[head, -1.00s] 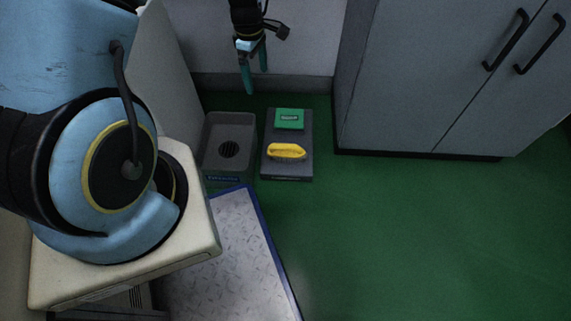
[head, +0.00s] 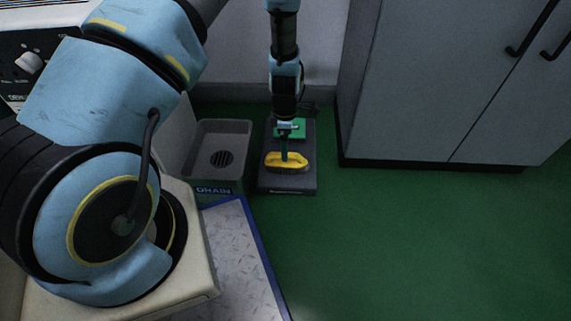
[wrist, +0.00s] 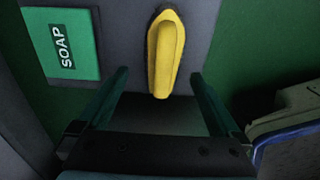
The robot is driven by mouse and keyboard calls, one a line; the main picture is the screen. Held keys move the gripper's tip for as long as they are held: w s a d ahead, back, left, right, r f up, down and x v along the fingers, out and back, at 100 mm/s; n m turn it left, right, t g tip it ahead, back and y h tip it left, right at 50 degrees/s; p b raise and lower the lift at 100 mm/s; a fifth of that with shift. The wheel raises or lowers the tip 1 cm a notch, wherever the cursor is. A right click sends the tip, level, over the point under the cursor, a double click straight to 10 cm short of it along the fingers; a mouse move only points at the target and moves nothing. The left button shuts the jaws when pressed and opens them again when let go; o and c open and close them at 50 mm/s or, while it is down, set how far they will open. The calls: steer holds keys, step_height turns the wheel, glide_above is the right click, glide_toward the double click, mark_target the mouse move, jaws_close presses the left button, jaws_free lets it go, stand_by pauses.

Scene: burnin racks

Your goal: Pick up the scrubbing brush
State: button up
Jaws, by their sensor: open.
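The scrubbing brush (head: 288,162) has a yellow handle and dark bristles. It lies on a dark grey mat or tray (head: 290,187) on the floor, bristles down. In the wrist view the yellow brush (wrist: 164,55) lies lengthwise, ahead of and between my fingertips. In the wrist view my gripper (wrist: 160,82) is open, with a teal finger on each side and nothing held. Contact with the brush cannot be told.
A grey drain basin (head: 222,134) stands close on the left. A grey cabinet (head: 430,90) stands right. Green floor (head: 400,240) in front is clear.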

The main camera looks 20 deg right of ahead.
steer(key=f+b, duration=0.2)
steer(key=f, duration=0.1)
steer(key=f+b, duration=0.1)
steer(key=f, duration=0.1)
steer(key=shift+s+a+f, duration=0.1)
steer(key=shift+s+f, duration=0.05)
steer(key=shift+s, duration=0.2)
steer(key=c, duration=1.5)
step_height(320, 180, up, 10)
steer(key=p, duration=0.4)
steer(key=shift+p, duration=0.35)
steer(key=shift+c, duration=0.2)
